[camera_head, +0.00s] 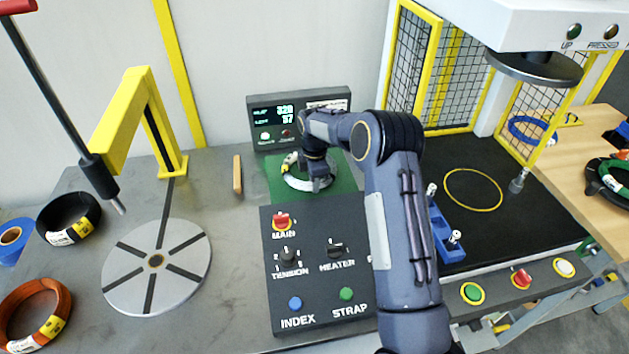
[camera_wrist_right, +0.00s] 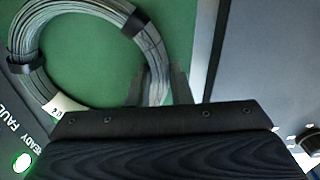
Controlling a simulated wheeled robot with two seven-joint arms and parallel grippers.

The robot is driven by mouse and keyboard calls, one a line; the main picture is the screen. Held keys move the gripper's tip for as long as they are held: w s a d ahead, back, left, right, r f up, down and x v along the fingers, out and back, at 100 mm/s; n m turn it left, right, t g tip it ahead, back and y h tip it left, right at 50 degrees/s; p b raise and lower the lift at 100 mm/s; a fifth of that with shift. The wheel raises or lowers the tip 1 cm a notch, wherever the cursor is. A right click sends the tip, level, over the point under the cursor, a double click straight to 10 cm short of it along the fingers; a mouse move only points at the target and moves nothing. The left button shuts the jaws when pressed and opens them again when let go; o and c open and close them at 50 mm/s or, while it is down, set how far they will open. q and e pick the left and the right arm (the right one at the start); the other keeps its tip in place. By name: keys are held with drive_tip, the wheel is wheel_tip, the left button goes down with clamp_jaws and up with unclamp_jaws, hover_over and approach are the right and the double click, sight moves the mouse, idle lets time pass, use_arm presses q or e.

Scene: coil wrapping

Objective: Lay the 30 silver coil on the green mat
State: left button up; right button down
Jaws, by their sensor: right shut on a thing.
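The silver coil (camera_head: 295,181) is over the green mat (camera_head: 345,181) at the back middle of the bench, in front of the control display. It looks flat and within the mat's area; whether it touches the mat is hard to tell. My right gripper (camera_head: 318,183) is shut on the coil's right side. In the right wrist view the coil (camera_wrist_right: 95,9) shows as grey strands with black ties and a white tag, whose number is hard to read. The right gripper's fingers (camera_wrist_right: 163,88) pinch its rim there, with green mat (camera_wrist_right: 90,50) behind. My left gripper is out of view.
A display box (camera_head: 300,118) stands behind the mat and a control panel (camera_head: 310,285) in front. A round turntable (camera_head: 185,265), yellow arm (camera_head: 125,115), black coil (camera_head: 68,217) and copper coil (camera_head: 35,312) are left. A press with black bed (camera_head: 500,235) is right.

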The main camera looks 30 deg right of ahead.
drive_tip(key=c, duration=1.3)
unclamp_jaws()
drive_tip(key=shift+f, duration=0.1)
